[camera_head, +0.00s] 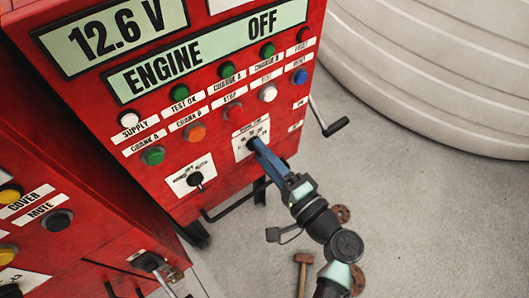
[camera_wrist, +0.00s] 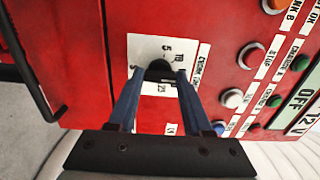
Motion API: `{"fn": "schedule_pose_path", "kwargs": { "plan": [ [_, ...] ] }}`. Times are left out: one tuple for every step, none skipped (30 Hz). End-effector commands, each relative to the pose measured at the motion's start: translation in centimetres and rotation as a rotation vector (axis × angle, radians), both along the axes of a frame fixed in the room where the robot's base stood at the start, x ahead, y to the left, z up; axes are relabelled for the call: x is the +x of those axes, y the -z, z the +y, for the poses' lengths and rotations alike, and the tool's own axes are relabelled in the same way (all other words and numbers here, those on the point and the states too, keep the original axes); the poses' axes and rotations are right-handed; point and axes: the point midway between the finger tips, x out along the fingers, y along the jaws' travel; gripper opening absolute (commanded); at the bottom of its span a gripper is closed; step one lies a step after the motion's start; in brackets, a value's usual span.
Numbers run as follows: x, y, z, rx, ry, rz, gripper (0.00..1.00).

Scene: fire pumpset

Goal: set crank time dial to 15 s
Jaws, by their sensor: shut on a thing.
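The crank time dial is a small dark knob (camera_wrist: 158,70) on a white scale plate (camera_wrist: 146,50) on the red panel. In the wrist view its numbers 5 and 25 are readable, and others are partly hidden by my fingers. My gripper (camera_wrist: 160,82) has its two blue fingers on either side of the knob and is shut on it. In the head view my gripper (camera_head: 256,147) reaches the plate (camera_head: 243,146) from the lower right, and the knob is mostly hidden there. I cannot tell which number the knob points to.
Left of the dial is a black selector knob (camera_head: 195,179) on its own white plate. Above are coloured buttons and lamps, such as a white one (camera_head: 268,93). A black crank handle (camera_head: 329,117) sticks out at the panel's right. A hammer (camera_head: 303,267) lies on the floor.

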Motion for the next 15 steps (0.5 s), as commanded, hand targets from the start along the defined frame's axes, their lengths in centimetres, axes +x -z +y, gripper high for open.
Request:
{"fn": "schedule_pose_path", "kwargs": {
  "plan": [
    [0.00, -0.02, -0.07, 0.005, 0.002, 0.004, 0.00],
    [0.00, -0.01, -0.07, 0.007, 0.002, 0.005, 0.00],
    [0.00, 0.00, -0.07, 0.009, 0.002, 0.006, 0.00],
    [0.00, 0.00, -0.07, 0.010, 0.002, 0.007, 0.00],
    [0.00, 0.01, -0.07, 0.010, 0.002, 0.007, 0.00],
    [0.00, 0.01, -0.07, 0.010, 0.002, 0.007, 0.00],
    [0.00, 0.01, -0.07, 0.010, 0.002, 0.007, 0.00],
    [0.00, 0.01, -0.07, 0.010, 0.002, 0.007, 0.00],
    [0.00, 0.02, -0.07, 0.010, 0.002, 0.007, 0.00],
    [0.00, 0.02, -0.07, 0.010, 0.002, 0.007, 0.00],
    [0.00, 0.02, -0.07, 0.010, 0.002, 0.007, 0.00],
    [0.00, 0.02, -0.07, 0.009, 0.002, 0.006, 0.00],
    [0.01, 0.02, -0.08, 0.009, 0.002, 0.006, 0.00],
    [0.01, 0.02, -0.08, 0.009, 0.002, 0.006, 0.54],
    [0.00, 0.02, -0.07, 0.009, 0.002, 0.006, 0.61]
  ]
}}
